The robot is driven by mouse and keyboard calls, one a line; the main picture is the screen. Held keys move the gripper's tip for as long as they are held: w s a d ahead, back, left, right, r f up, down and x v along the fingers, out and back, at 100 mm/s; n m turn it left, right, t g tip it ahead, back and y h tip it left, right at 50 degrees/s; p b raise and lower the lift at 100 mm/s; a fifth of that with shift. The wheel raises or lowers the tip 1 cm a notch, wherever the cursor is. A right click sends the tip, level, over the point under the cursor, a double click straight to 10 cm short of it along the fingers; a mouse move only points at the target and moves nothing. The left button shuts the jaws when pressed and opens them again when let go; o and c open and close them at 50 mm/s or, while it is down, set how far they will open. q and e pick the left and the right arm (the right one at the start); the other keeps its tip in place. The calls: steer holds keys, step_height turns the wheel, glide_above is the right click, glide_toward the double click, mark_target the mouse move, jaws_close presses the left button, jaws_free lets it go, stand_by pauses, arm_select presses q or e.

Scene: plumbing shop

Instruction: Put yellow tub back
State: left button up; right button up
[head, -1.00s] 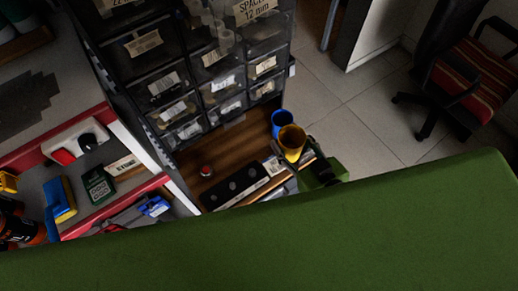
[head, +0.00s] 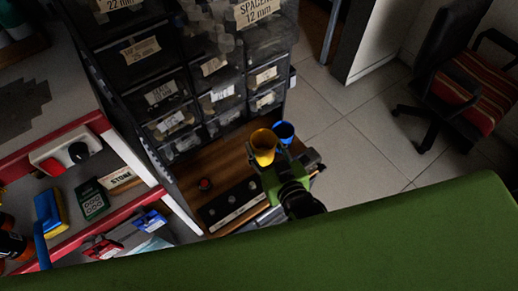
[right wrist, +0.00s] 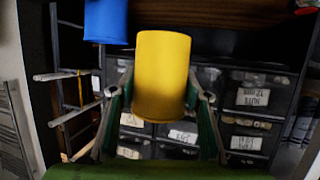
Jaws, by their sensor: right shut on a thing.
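The yellow tub (head: 263,148) is in my right gripper (head: 273,166), near the right end of the wooden shelf below the drawers. In the right wrist view the yellow tub (right wrist: 161,78) sits between the two green fingers, which are shut on its sides. In the head view its open mouth faces up; I cannot tell how far it is above the shelf. The blue tub (head: 285,130) stands just right of it and is partly hidden. It also shows in the right wrist view (right wrist: 105,20). My left gripper is not in view.
Black drawers with labels (head: 217,95) rise behind the shelf. A black strip (head: 232,203) and a small red-topped item (head: 205,184) lie on the wooden shelf (head: 222,158). A red-edged bench with tools is at left. A chair (head: 465,85) stands on the tiled floor at right.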

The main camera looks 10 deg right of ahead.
mark_target(260, 147)
steer(key=w+f, duration=0.2)
steer(key=f, duration=0.1)
steer(key=w+f, duration=0.2)
steer(key=shift+a+f, duration=0.15)
steer(key=shift+a, duration=0.05)
steer(key=shift+f+b, duration=0.45)
steer(key=shift+f, duration=1.1)
steer(key=shift+f, duration=0.1)
steer(key=o, duration=0.8)
steer(key=v, duration=1.2)
